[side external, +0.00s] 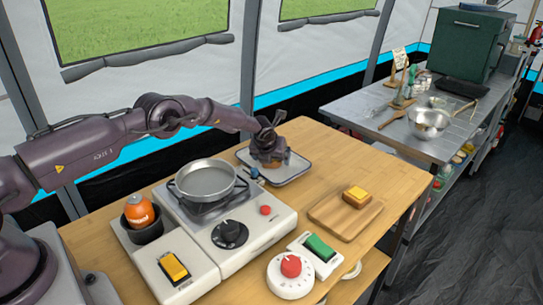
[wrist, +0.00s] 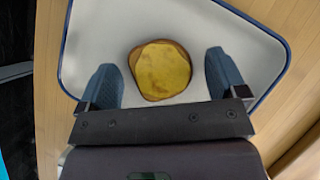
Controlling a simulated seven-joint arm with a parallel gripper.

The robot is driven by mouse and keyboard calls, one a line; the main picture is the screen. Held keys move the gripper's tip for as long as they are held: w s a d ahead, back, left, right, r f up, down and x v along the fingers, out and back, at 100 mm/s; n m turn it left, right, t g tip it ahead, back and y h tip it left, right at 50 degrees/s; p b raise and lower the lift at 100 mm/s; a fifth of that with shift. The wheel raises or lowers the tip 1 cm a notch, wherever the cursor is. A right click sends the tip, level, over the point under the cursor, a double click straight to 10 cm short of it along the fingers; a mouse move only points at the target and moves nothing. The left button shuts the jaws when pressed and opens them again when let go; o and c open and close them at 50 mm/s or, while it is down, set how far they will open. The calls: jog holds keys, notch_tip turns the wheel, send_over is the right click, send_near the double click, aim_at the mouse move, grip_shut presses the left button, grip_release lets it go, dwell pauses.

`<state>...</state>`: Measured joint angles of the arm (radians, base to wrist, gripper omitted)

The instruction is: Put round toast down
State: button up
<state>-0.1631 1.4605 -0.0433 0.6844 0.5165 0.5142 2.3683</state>
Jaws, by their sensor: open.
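The round toast (wrist: 163,70) is a yellow-topped disc with a brown edge. It lies on the white tray (wrist: 270,70) with a dark blue rim. My gripper (wrist: 162,80) is open above the tray, with one blue finger on each side of the toast and a visible gap to both. In the side external view my gripper (side external: 268,160) is low over the tray (side external: 294,174) at the back of the wooden table. There it largely hides the toast.
A pan (side external: 206,180) sits on the white stove (side external: 245,232) left of the tray. A square toast (side external: 356,196) lies on a wooden board (side external: 335,215) at the right. A dial timer (side external: 290,277), a green switch (side external: 319,248) and a yellow switch (side external: 174,268) are at the front.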

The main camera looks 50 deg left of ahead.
jog(key=shift+s+d+r, duration=0.2)
jog(key=shift+r, duration=0.6)
jog(key=v, duration=1)
jog(key=shift+s+r, duration=0.25)
jog(key=shift+r, duration=0.05)
jog(key=s+d+r+n, duration=0.2)
jog(key=s+r+n, duration=0.55)
jog(key=r, duration=0.35)
jog(key=s+d+r+n, duration=0.2)
jog(key=s+r+n, duration=0.55)
jog(key=r, duration=0.25)
jog(key=s+d+r+n+h, duration=0.1)
jog(key=s+d+n, duration=0.2)
jog(key=s+n, duration=0.4)
jog(key=s+d+r+n+h, duration=0.1)
jog(key=s+n, duration=0.6)
jog(key=s, duration=1)
jog(key=shift+d+n+h, duration=0.3)
jog(key=shift+d+h, duration=0.4)
jog(key=shift+d, duration=0.3)
jog(key=shift+r, duration=0.15)
